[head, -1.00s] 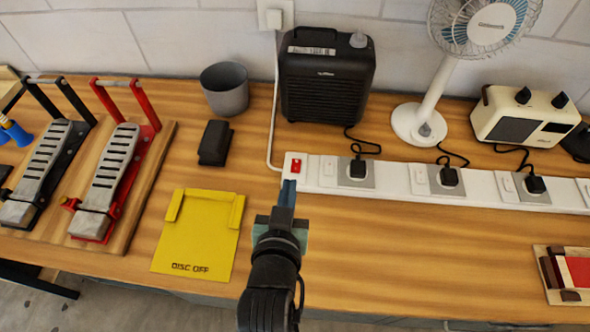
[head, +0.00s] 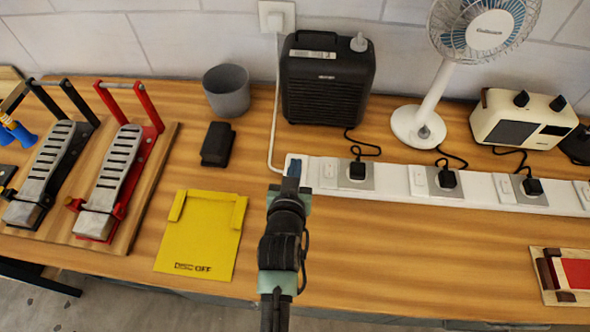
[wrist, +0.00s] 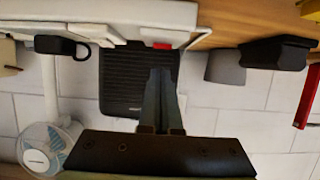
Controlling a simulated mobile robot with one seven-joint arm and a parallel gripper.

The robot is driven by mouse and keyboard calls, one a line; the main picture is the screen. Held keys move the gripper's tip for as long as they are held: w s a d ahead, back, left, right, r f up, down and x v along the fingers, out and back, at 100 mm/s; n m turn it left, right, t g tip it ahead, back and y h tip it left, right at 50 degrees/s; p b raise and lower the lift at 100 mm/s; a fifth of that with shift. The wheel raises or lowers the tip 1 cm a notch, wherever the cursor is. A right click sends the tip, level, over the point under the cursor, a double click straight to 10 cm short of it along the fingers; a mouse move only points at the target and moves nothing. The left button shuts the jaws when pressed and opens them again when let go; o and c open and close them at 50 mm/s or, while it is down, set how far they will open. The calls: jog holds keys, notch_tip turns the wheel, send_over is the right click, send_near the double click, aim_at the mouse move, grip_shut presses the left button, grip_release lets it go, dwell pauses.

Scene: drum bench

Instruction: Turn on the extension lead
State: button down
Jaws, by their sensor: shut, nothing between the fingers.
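The extension lead (head: 400,182) is a long white strip along the back of the bench, with several sockets, small white switches and black plugs. In the wrist view its white body (wrist: 95,32) runs across the top, with the red main switch (wrist: 160,46) showing. My gripper (head: 292,170) is shut and empty at the strip's left end, and it hides the red switch in the head view. In the wrist view the closed fingertips (wrist: 160,72) are just below the red switch in the picture. I cannot tell whether they touch it, or whether the switch is on.
A black heater-like box (head: 327,80), a white fan (head: 432,115) and a cream radio (head: 525,118) stand behind the strip. A grey cup (head: 227,92), black block (head: 217,145), yellow tray (head: 200,240) and pedals (head: 110,170) are to the left. The front middle is clear.

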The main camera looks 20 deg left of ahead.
jog(key=shift+s+f, duration=0.1)
jog(key=shift+f, duration=0.8)
jog(key=shift+s+d+f+b, duration=0.1)
jog(key=shift+s+f+b, duration=0.05)
jog(key=shift+f+b, duration=0.45)
jog(key=shift+r, duration=0.2)
jog(key=shift+r+p, duration=0.8)
jog(key=shift+p, duration=0.1)
